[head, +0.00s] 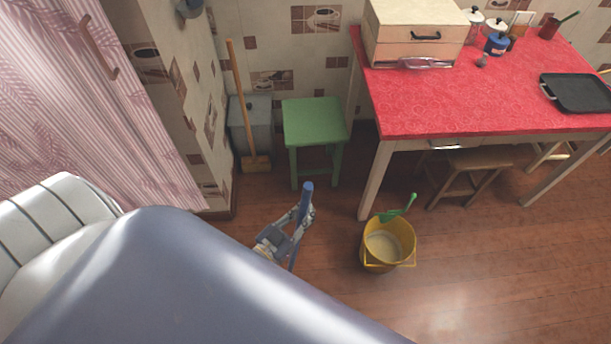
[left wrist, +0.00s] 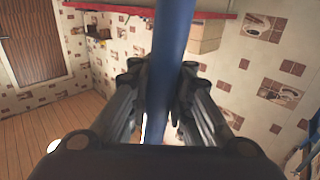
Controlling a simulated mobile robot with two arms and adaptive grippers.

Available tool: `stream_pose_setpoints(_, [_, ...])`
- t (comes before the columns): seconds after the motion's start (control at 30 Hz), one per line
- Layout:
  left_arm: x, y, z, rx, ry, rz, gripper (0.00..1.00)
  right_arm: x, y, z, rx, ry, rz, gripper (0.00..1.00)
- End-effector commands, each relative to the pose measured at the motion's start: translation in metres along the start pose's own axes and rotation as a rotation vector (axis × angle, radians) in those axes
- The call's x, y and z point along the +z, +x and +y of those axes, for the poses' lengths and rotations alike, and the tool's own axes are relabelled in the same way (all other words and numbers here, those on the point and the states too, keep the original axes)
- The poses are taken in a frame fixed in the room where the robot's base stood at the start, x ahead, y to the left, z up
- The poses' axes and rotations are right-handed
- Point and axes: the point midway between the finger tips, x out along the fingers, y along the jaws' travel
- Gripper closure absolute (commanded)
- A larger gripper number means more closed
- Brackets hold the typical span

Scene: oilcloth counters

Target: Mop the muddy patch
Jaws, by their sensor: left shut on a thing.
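My left gripper (head: 294,232) is shut on a blue mop handle (head: 306,198) above the wooden floor. In the left wrist view the blue pole (left wrist: 172,50) passes between the two dark fingers (left wrist: 165,100), which press on it from both sides. The handle stands steeply, leaning a little; a thin lower part shows below the gripper in the head view. The mop's head is not visible. I cannot make out a muddy patch on the visible floor; my arm covers much of the lower left. My right gripper is not in view.
A yellow bucket (head: 372,258) with a green brush (head: 398,209) stands right of the gripper. A green stool (head: 313,122), a broom (head: 238,90) and a grey bin (head: 259,112) are behind. A red-topped table (head: 470,100) stands right. The front-right floor (head: 500,270) is clear.

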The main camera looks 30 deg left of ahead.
Motion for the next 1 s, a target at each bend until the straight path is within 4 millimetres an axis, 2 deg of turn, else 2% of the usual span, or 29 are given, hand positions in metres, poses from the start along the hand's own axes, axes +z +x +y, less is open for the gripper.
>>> stream_pose_setpoints(0.2, [0.001, -0.016, 0.015, 0.000, -0.002, -0.001, 1.00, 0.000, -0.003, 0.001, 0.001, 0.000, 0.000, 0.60])
stream_pose_setpoints(0.6, [0.003, -0.020, 0.019, 0.000, -0.004, -0.005, 1.00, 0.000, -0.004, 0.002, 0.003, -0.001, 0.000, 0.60])
stream_pose_setpoints(1.0, [0.001, -0.042, 0.039, 0.000, -0.005, -0.006, 1.00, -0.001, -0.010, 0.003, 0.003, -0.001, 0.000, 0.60])
